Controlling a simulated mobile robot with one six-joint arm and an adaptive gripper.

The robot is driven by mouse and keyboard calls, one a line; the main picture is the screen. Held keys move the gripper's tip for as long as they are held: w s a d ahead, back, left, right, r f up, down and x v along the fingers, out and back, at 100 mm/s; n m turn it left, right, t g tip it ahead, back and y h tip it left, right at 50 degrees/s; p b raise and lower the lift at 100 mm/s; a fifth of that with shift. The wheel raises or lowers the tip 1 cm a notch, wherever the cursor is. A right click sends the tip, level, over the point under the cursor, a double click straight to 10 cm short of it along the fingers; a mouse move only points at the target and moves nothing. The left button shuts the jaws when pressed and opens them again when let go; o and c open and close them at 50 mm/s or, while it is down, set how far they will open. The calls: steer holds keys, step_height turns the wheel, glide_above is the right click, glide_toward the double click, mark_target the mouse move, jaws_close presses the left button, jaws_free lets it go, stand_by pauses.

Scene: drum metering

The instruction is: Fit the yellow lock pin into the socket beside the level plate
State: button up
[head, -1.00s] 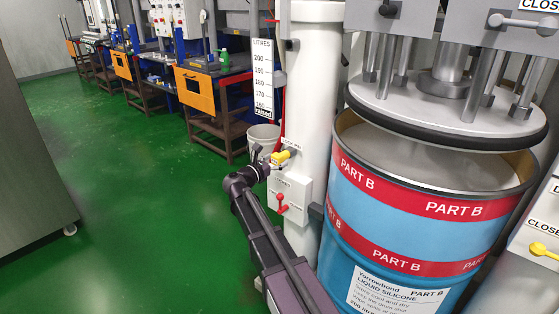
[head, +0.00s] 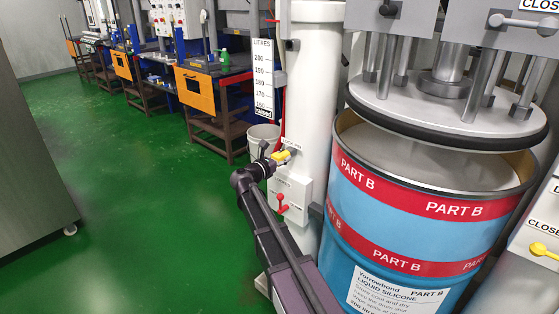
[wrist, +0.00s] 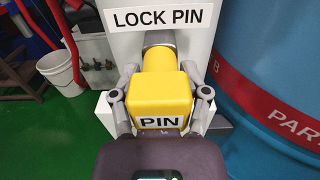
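The yellow lock pin (wrist: 163,92), a block marked PIN, is in the middle of the wrist view. Its round yellow neck runs into a grey collar (wrist: 158,37), the socket, under a LOCK PIN label. How deep it sits cannot be seen. My gripper (wrist: 160,76) has one finger on each side of the block and appears closed on it. In the head view the pin (head: 281,157) is at the white column, with my gripper (head: 269,158) at its left. The level plate (head: 262,80), marked LITRES, is above and left of it.
A white box with a red handle (head: 282,202) is just below the pin. The blue PART B drum (head: 420,215) stands close on the right. A white bucket (head: 263,138) is behind. Green floor (head: 150,200) is open on the left.

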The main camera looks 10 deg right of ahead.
jaws_close()
steer(key=shift+v, duration=2.5)
steer(key=shift+v, duration=1.9)
